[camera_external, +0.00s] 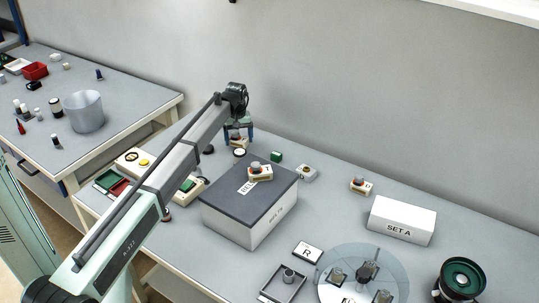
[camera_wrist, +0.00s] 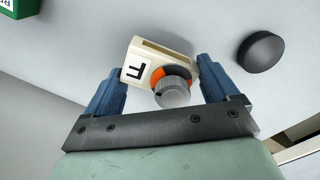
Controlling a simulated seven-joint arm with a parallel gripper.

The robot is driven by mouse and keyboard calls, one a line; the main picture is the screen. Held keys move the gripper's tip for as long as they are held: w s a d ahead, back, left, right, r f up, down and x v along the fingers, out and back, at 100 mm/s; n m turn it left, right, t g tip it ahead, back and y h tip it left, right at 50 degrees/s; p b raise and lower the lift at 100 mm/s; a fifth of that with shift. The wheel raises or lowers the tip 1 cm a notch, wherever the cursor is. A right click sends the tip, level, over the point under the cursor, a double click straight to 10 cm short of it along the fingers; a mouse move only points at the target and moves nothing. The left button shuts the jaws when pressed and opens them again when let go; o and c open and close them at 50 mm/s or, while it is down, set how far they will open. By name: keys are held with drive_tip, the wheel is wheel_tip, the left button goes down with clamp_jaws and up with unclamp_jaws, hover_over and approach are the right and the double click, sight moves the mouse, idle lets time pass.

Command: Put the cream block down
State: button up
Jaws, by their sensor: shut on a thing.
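The cream block (camera_wrist: 150,62) has a black letter F on a white label, an orange ring and a grey knob. It lies between the two blue fingers of my gripper (camera_wrist: 162,88), which are shut on its sides. In the external view my gripper (camera_external: 238,130) is over the back of the table, behind the dark-topped box, with the cream block (camera_external: 238,142) at its fingertips. I cannot tell whether the block touches the table.
A similar knobbed block (camera_external: 260,174) sits on the dark-topped box (camera_external: 222,188); another (camera_external: 361,185) stands near the SET A box (camera_external: 402,222). A green block (camera_external: 277,155) and a black disc (camera_wrist: 260,52) are near my gripper. The table behind the SET A box looks clear.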

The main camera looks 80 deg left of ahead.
drive_tip(key=r, duration=0.7)
drive_tip(key=shift+w+d+r, duration=0.2)
drive_tip(key=shift+w, duration=0.15)
drive_tip(key=w+d+r+m, duration=0.1)
drive_tip(key=w+d+r, duration=0.4)
drive_tip(key=w+d, duration=0.2)
drive_tip(key=w+d+r+m, duration=0.1)
drive_tip(key=d+r, duration=0.4)
drive_tip(key=d, duration=0.4)
drive_tip(key=r, duration=0.1)
hover_over(239, 192)
drive_tip(key=shift+f, duration=3.65)
drive_tip(key=shift+f, duration=0.1)
